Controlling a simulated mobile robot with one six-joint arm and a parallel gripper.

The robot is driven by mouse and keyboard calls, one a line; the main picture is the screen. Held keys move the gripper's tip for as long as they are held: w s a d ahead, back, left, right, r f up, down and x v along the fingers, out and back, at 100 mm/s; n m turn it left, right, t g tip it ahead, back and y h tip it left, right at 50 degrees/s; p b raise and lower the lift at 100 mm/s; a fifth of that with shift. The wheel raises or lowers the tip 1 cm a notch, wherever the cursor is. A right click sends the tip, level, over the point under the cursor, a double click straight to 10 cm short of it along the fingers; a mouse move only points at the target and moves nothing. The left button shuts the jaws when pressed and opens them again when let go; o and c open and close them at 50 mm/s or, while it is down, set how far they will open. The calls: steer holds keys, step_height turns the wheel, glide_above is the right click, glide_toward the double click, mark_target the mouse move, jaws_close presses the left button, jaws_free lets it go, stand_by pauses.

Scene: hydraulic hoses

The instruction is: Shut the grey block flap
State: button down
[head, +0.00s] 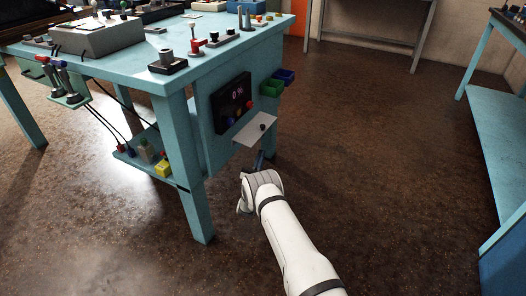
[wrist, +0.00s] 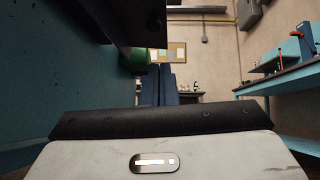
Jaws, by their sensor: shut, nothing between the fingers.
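The grey block flap (head: 248,132) is a pale grey plate with a dark knob. It stands open, sticking outward below a black block (head: 222,112) with a "0 %" display on the side of the turquoise bench.
A green bin (head: 271,88) and a blue bin (head: 284,75) hang on the bench side, right of the block. The bench leg (head: 196,175) stands left of my arm. The floor (head: 380,150) to the right is clear up to another turquoise bench (head: 500,130).

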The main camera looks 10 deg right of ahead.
mark_target(256, 128)
steer(key=shift+w+d+r, duration=0.1)
steer(key=shift+w+r, duration=0.15)
steer(key=shift+r, duration=0.7)
steer(key=shift+w+d+r, duration=0.1)
steer(key=shift+w+r, duration=0.15)
steer(key=shift+r, duration=0.7)
steer(key=shift+w+d+r, duration=0.1)
steer(key=shift+w+r, duration=0.15)
steer(key=shift+r, duration=0.7)
steer(key=shift+b, duration=0.3)
steer(key=shift+d+b, duration=0.15)
steer(key=shift+b, duration=0.3)
